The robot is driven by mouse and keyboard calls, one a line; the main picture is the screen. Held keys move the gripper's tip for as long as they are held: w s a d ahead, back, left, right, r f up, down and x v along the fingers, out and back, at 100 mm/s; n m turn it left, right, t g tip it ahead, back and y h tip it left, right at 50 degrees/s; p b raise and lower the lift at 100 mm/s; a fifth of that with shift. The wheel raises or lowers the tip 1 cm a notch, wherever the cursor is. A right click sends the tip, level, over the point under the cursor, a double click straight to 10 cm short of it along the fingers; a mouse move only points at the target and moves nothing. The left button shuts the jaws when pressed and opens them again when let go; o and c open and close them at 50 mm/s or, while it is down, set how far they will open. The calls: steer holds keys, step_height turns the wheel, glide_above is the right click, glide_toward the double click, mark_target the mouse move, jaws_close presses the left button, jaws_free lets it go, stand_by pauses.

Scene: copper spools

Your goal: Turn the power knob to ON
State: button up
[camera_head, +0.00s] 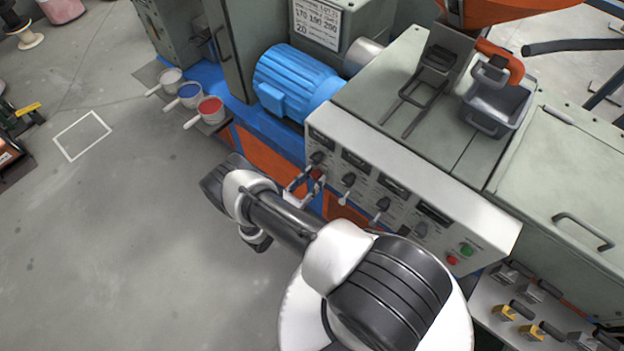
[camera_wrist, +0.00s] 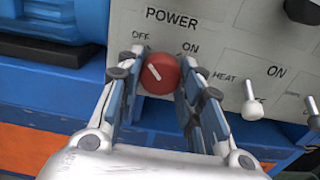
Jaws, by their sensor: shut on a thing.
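The red power knob (camera_wrist: 160,75) is on the pale control panel under the word POWER in the wrist view. Its white mark slants up and left, toward the OFF label (camera_wrist: 140,36); the ON label (camera_wrist: 190,48) is at its upper right. My gripper (camera_wrist: 157,68) has one finger on each side of the knob and is shut on it. In the head view my gripper (camera_head: 308,184) reaches the left end of the panel, where a little of the red knob (camera_head: 317,174) shows between the fingers.
A HEAT lever switch (camera_wrist: 250,104) stands close to the right of my gripper. More dark knobs (camera_head: 348,180) and displays line the panel (camera_head: 480,226). Red (camera_head: 452,260) and green (camera_head: 466,249) buttons sit at its right end. A blue motor (camera_head: 295,82) is behind; open floor lies left.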

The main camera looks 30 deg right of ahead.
steer(key=shift+c, duration=0.6)
steer(key=shift+m, duration=0.3)
steer(key=m+b, duration=0.1)
steer(key=m, duration=0.2)
steer(key=shift+m, duration=0.3)
steer(key=m+b, duration=0.1)
steer(key=m, duration=0.3)
steer(key=shift+m, duration=0.3)
steer(key=m, duration=0.9)
steer(key=shift+w+r, duration=0.1)
steer(key=o, duration=1.1)
steer(key=shift+c, duration=0.2)
